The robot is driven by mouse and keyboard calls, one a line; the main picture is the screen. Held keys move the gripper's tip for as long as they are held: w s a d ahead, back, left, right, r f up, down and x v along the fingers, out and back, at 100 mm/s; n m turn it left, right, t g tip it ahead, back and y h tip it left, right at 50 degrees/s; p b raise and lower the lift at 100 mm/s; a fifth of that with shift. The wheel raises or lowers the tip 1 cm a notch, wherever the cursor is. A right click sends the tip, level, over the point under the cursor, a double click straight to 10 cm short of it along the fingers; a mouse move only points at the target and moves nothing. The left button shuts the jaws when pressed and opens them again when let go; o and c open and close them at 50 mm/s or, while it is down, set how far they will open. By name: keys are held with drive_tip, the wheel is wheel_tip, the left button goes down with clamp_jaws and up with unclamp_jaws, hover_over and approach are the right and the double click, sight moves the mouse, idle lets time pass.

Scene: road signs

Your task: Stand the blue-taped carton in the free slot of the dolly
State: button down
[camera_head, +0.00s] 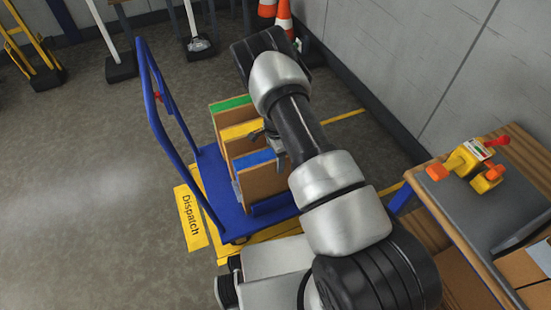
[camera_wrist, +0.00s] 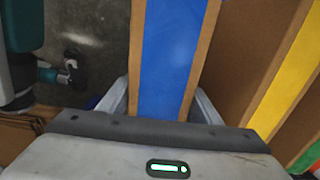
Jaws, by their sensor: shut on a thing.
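The blue-taped carton (camera_head: 264,183) is brown with a blue strip along its top edge. It stands upright over the front part of the blue dolly (camera_head: 212,178), in front of the yellow-taped carton (camera_head: 246,132). A low blue rail shows at its foot; whether it rests on the deck I cannot tell. My gripper (camera_wrist: 160,104) is shut on the carton's top, a finger on each side of the blue strip in the wrist view. In the head view my arm hides part of the carton and the gripper.
The green-taped carton (camera_head: 230,106) stands behind the yellow-taped one. The dolly's blue handle (camera_head: 146,70) rises at the left. A yellow Dispatch floor label (camera_head: 189,217) lies beside it. A bench with a yellow-orange tool (camera_head: 468,162) is at the right, traffic cones (camera_head: 284,18) at the back.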

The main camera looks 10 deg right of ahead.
drive_tip(key=shift+f, duration=0.6)
idle(0.6)
drive_tip(key=c, duration=0.5)
unclamp_jaws()
wheel_tip(320, 180, up, 18)
drive_tip(key=p, duration=0.4)
drive_tip(key=shift+f, duration=0.25)
